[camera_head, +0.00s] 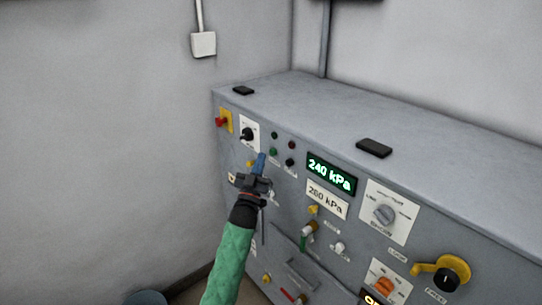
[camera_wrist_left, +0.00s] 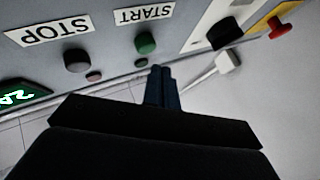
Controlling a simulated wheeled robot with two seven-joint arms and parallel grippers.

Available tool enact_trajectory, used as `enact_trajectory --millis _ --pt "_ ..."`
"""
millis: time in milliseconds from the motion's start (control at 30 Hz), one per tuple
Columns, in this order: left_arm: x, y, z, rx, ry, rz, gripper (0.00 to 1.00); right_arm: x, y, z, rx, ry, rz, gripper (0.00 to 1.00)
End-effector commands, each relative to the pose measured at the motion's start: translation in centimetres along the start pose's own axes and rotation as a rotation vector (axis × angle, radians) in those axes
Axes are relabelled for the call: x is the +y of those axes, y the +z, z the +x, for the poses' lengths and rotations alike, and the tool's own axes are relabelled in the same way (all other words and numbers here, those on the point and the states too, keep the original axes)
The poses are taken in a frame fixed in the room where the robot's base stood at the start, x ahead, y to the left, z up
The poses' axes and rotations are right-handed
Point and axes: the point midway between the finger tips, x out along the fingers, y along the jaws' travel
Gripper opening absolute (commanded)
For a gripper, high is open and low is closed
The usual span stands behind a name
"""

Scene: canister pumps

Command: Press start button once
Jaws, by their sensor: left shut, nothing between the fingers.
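The green start button (camera_head: 273,152) is on the sloped front of the grey control panel. In the left wrist view, the green button (camera_wrist_left: 146,43) sits beside its START label (camera_wrist_left: 143,15). The black stop button (camera_head: 290,162) is to its right in the head view; it also shows in the left wrist view (camera_wrist_left: 77,58) by a STOP label (camera_wrist_left: 50,32). My left gripper (camera_head: 261,158) is shut and empty, its blue fingertips close beside the green button. The fingertips also show in the left wrist view (camera_wrist_left: 161,72); contact cannot be told. My right gripper is out of view.
A green display (camera_head: 331,173) reads 240 kPa, above a 260 kPa plate (camera_head: 326,199). A black selector (camera_head: 247,134) and a red knob on yellow (camera_head: 222,122) are left of the buttons. Other knobs lie right and below. A wall stands at the left.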

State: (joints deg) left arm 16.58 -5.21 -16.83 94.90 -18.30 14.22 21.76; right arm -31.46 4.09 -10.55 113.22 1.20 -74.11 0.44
Motion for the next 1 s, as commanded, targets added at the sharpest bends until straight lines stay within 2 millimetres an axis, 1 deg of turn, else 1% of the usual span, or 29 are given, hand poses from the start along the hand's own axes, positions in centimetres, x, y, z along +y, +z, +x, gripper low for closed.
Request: enact_trajectory --millis 233,1000 --pt "0.35 0.36 0.42 -0.001 0.0 0.0 0.0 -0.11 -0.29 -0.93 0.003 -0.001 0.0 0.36" --pt "0.34 0.34 0.43 -0.001 0.0 0.0 0.0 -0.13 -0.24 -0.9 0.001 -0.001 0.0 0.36"
